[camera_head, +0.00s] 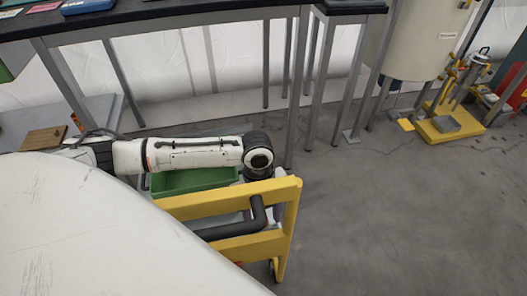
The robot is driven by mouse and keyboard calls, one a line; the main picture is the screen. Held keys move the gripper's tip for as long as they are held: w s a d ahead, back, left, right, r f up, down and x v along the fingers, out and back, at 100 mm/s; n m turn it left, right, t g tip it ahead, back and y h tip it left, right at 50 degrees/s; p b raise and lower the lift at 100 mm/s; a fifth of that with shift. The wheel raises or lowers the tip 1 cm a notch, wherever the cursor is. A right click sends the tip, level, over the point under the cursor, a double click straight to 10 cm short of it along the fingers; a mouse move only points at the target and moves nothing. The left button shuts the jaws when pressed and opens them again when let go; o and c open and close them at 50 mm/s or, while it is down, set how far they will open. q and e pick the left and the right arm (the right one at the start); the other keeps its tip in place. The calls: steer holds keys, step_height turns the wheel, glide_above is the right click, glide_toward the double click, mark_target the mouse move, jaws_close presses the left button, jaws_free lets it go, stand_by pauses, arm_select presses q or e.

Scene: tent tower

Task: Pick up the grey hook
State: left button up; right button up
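I cannot make out a grey hook anywhere in the head view. A white arm of mine comes in from the left and reaches across a green bin to a dark round joint. No gripper fingers show beyond that joint. My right arm and gripper do not show.
The green bin (193,180) sits on a cart with a yellow frame (290,215). A dark-topped table (150,12) with grey legs stands behind. A wooden block (44,138) lies at left. Yellow equipment (440,128) stands at far right. The grey floor (400,220) is clear at right.

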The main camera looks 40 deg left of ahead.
arm_select(q)
steer(key=shift+f, duration=0.65)
steer(key=shift+c, duration=0.6)
jaws_close()
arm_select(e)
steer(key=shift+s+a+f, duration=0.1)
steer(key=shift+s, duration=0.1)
arm_select(q)
steer(key=shift+r, duration=0.1)
